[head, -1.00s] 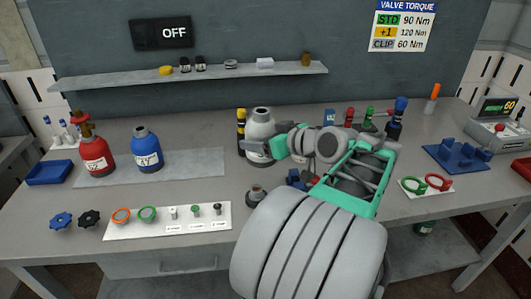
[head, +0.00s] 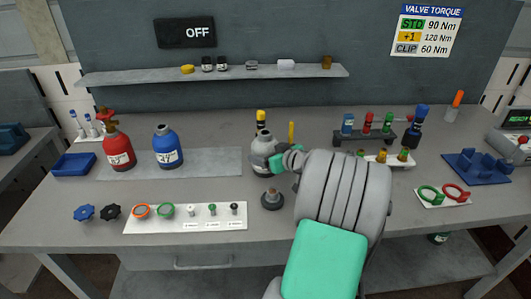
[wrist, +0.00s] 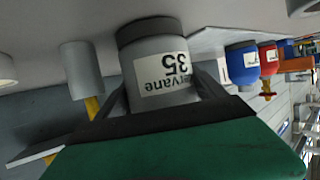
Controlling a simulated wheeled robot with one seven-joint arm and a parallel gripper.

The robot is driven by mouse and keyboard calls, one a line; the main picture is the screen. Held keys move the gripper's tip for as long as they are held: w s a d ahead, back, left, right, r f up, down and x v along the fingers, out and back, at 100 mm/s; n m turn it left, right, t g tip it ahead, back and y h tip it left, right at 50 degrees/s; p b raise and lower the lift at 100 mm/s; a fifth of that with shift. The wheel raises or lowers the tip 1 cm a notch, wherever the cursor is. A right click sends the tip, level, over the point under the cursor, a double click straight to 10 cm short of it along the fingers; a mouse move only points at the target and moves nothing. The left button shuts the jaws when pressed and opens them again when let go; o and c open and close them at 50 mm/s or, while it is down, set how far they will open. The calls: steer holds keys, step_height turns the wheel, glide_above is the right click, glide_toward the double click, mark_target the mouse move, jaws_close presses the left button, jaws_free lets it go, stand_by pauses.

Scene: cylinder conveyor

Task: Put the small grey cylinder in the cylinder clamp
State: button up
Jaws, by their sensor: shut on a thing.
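The small grey cylinder (head: 263,146) is at mid-table in the head view, at the left end of my arm. In the wrist view it (wrist: 158,62) shows upside down with a "35" label and a dark band at its end. My gripper (head: 281,161) is shut on it, with the dark fingers on both sides of its body in the wrist view (wrist: 165,92). I cannot tell whether its base touches the table. A dark round fixture (head: 272,199) with a small upright knob stands in front of it; I cannot tell whether this is the clamp.
Red (head: 118,153) and blue (head: 168,147) cylinders stand on a grey mat to the left. A white strip (head: 185,217) with rings and small parts lies at the front left. A blue fixture (head: 478,166) is at the right. A shelf (head: 215,75) runs along the back wall.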

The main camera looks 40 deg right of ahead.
steer(key=o, duration=1.8)
steer(key=shift+f, duration=0.1)
